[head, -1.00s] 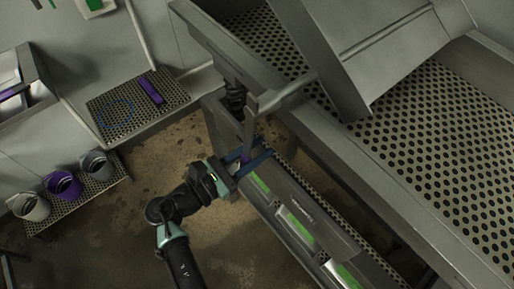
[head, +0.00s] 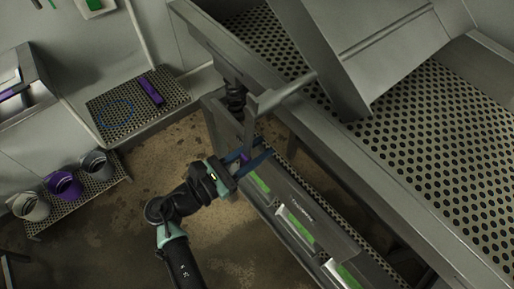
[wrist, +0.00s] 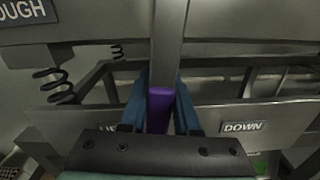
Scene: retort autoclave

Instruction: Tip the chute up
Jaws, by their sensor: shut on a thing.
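My gripper (head: 250,160) is shut on the purple grip (wrist: 160,108) of a grey lever (wrist: 169,40). In the wrist view the blue fingers stand on both sides of the grip and the lever rises above it. Behind it is a plate (wrist: 225,116) with a DOWN label (wrist: 242,127) on the right and a label starting with U at left, partly hidden. The lever sits nearer the U label. In the head view a sloping grey metal body (head: 350,50), which looks like the chute, lies above the perforated trough (head: 440,100).
A perforated shelf (head: 120,112) holds a purple bar (head: 151,90) and a blue ring. Several cups, one purple (head: 64,185), stand lower left. The brown floor between is open.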

